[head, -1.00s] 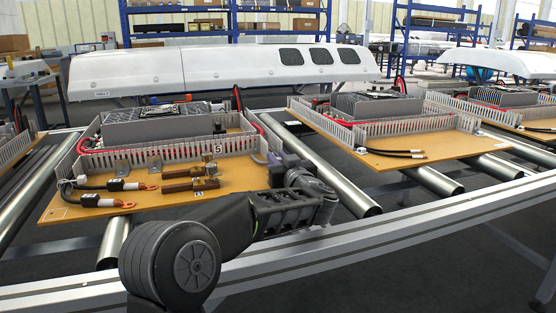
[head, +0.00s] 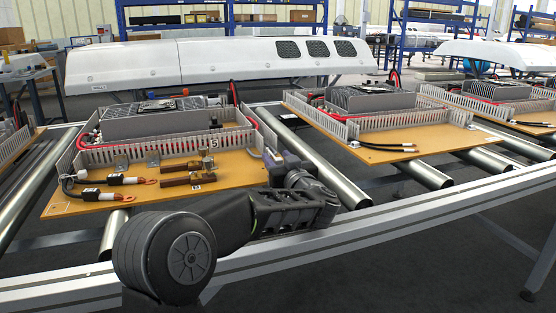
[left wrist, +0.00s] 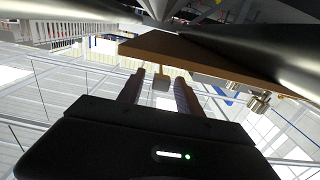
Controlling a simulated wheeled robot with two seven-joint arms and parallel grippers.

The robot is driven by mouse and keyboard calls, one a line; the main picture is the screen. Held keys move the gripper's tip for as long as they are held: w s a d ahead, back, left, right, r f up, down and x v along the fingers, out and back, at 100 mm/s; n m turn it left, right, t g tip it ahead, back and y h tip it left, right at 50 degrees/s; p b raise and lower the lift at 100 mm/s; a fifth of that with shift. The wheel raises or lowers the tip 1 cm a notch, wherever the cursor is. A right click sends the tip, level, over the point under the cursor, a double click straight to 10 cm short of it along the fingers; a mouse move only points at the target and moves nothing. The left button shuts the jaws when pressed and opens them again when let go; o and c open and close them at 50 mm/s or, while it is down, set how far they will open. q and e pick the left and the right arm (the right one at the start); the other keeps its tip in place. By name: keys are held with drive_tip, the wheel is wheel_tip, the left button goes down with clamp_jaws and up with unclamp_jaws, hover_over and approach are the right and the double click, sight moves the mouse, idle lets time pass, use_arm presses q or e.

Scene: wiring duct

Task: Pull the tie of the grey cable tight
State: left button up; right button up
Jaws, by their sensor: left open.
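The grey cable (head: 256,152) curves at the right end of the slotted duct on the near tan board. Its tie is too small to make out in the head view. My left gripper (head: 275,158) is at the board's right edge by this cable, its fingertips hard to separate from the clutter. In the left wrist view, my left gripper (left wrist: 160,82) has its two fingers apart. A small pale piece (left wrist: 162,82) shows between them, below the board edge (left wrist: 165,50); I cannot tell whether it is the tie's tail. My right gripper is not in view.
The near board (head: 225,180) carries grey duct (head: 130,153), brown blocks (head: 187,176) and black cables with copper lugs (head: 125,180). It rests on metal rollers (head: 325,175) behind a front rail (head: 410,215). Another board (head: 400,155) lies to the right, across a gap.

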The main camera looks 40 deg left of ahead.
sight(278, 158)
use_arm(q)
drive_tip(key=shift+r, duration=0.15)
wheel_tip(278, 158, up, 10)
drive_tip(key=p, duration=0.5)
idle(0.4)
